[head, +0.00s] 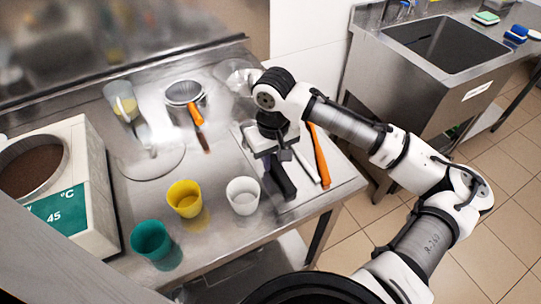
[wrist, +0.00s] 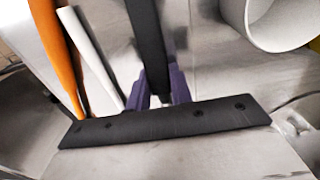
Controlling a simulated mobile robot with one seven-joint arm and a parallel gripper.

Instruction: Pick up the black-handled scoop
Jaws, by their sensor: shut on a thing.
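The black-handled scoop lies on the metal counter at the left side of a light tray, its black handle (head: 285,184) pointing toward the front. My gripper (head: 270,164) is over the handle from above. In the wrist view, the purple fingertips (wrist: 159,88) stand on both sides of the black handle (wrist: 148,35) and are shut on it. The scoop's head is hidden behind my gripper. I cannot tell whether the handle is clear of the surface.
An orange-handled tool (head: 320,155) and a white-handled tool (head: 306,163) lie close on the right. A white cup (head: 243,196), yellow cup (head: 184,199) and teal cup (head: 151,241) stand to the left. A machine (head: 90,190) stands at far left.

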